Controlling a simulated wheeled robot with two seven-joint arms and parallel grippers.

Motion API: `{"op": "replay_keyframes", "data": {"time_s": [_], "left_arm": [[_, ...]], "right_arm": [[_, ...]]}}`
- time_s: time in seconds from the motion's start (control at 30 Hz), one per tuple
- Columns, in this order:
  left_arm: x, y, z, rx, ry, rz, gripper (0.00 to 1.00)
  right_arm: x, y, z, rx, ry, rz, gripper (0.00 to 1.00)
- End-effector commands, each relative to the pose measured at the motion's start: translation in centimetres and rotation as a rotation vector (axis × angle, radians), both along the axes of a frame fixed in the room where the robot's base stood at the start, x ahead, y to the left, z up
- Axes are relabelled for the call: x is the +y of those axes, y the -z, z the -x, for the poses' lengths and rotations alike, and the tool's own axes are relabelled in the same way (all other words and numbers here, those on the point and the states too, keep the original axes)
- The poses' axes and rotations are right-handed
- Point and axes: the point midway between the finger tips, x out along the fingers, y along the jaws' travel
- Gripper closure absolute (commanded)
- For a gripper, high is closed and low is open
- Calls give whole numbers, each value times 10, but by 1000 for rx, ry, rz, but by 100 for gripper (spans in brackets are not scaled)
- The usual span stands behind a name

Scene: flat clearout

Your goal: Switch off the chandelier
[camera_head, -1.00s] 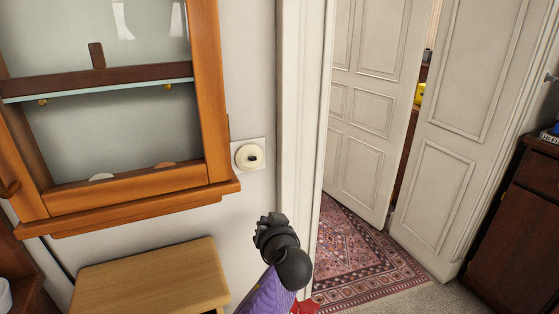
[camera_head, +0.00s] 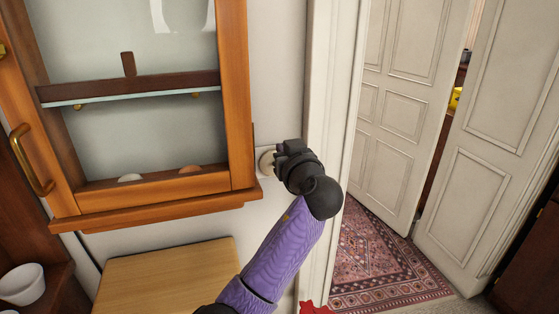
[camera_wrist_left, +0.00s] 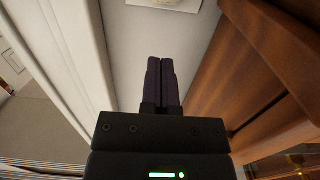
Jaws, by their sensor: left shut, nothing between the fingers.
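A round cream light switch (camera_head: 266,161) is on the wall between the wooden cabinet and the door frame. My left gripper (camera_head: 283,150) is in front of it in the head view and hides its right part. In the left wrist view the two dark fingers (camera_wrist_left: 161,62) are together with nothing between them. The edge of the switch plate (camera_wrist_left: 170,3) shows at the top of that view, beyond the fingertips. I cannot tell whether the gripper touches the switch. No chandelier is in view. My right gripper is not in view.
A glass-fronted wooden cabinet (camera_head: 240,100) hangs close to the left of the switch. The white door frame (camera_head: 333,120) is close to its right. A wooden surface (camera_head: 165,275) lies below. Panelled doors (camera_head: 405,100) and a patterned rug (camera_head: 385,265) are at right.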

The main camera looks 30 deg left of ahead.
Motion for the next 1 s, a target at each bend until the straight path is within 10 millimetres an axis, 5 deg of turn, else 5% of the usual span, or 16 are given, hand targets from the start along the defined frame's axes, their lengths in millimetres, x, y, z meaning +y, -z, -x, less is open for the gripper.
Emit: {"op": "replay_keyframes", "data": {"time_s": [0.23,0.5,1.0], "left_arm": [[42,3,-34,2,-3,0,100],[28,37,-24,1,1,0,100],[26,43,-23,-6,1,-8,100]], "right_arm": [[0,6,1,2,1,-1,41],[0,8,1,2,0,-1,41],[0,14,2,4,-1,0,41]]}}
